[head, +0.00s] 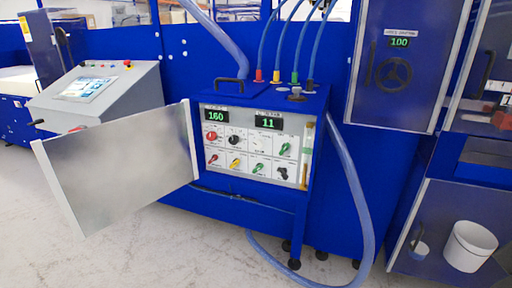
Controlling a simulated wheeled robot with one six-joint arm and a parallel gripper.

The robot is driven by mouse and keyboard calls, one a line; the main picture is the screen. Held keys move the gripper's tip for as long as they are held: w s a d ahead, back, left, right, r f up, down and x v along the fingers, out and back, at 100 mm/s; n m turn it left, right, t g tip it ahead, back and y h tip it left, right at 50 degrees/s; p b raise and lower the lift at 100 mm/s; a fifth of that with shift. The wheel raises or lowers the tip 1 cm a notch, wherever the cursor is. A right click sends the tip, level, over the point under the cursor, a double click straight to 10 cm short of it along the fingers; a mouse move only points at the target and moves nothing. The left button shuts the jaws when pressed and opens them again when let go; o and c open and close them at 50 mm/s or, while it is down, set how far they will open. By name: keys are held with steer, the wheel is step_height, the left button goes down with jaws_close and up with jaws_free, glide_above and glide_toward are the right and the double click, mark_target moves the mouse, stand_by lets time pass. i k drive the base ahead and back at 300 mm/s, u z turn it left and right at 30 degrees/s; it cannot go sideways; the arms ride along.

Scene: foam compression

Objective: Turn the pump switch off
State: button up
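A blue control box (312,110) stands in the middle, its metal door (115,165) swung open to the left. Its white panel has two rows of controls under green displays reading 160 (216,116) and 11 (268,122). The top row has a red knob (212,136), a black knob (234,140) and a green handle (285,149). The bottom row has red (213,158), yellow (235,163), green (256,168) and black (282,173) handles. The labels are too small to read, so I cannot tell which one is the pump switch. My gripper is not in view.
The open door juts out in front left of the panel. A thick blue hose (358,190) loops down the box's right side to the floor. A grey console (95,95) stands at left. A white bucket (470,246) is at right. The floor (200,250) in front is clear.

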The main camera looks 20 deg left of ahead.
mark_target(285, 146)
steer(key=z, duration=2.35)
steer(key=k, duration=1.45)
steer(key=u, duration=1.9)
steer(key=i, duration=0.5)
steer(key=z, duration=0.1)
